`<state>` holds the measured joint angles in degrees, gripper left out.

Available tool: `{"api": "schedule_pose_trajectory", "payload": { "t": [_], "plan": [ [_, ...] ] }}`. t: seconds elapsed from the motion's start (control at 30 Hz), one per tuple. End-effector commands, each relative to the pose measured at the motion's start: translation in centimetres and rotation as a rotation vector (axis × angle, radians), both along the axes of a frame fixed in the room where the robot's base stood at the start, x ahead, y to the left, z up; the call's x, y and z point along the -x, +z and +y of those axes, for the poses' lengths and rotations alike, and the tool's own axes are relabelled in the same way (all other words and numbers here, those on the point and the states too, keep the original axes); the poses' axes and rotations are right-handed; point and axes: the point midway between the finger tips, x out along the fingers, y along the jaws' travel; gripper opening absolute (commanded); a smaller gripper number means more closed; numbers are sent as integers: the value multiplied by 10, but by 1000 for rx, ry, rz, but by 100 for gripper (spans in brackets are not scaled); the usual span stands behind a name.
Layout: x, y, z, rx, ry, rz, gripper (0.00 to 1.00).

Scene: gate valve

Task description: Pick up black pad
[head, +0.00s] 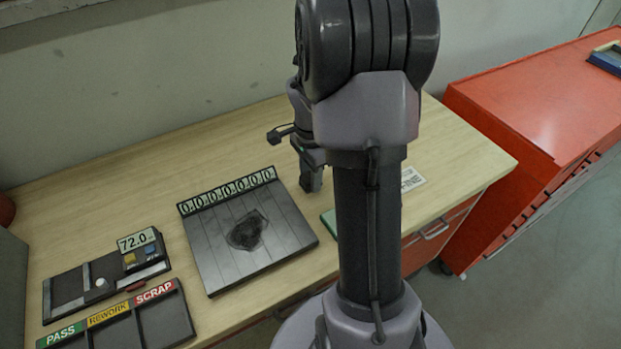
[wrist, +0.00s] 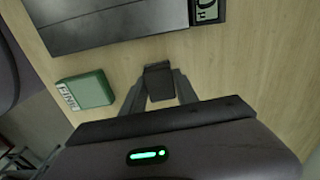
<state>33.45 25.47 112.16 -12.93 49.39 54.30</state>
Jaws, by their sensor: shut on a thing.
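My gripper (wrist: 160,92) is shut on a small black pad (wrist: 159,76) in the wrist view. The pad sits between the two fingertips, over the bare wooden table; whether it touches the table cannot be told. In the head view my gripper (head: 311,180) is at the right of the dark plate, partly hidden by my own arm, and the pad is hard to tell apart from the fingers.
A dark plate (head: 205,260) with a smudge and a number strip lies on the table. A green box (wrist: 88,90) is near my gripper. A gauge tray (head: 65,300) and a PASS/REWORK/SCRAP tray (head: 160,315) lie left. A red cabinet (head: 530,110) stands right.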

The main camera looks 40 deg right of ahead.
Motion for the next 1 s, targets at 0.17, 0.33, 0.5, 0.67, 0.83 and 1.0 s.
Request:
{"api": "schedule_pose_trajectory", "payload": {
  "t": [0.17,0.33,0.5,0.67,0.83,1.0],
  "plan": [
    [5,27,-2,1,-1,-1,0],
    [43,29,-11,1,-4,0,0],
    [95,34,-23,0,-7,0,0],
    [135,37,-32,1,-4,-1,0],
    [154,38,-36,1,-1,-1,0],
    [156,37,-37,1,1,-1,0]
  ]
}}
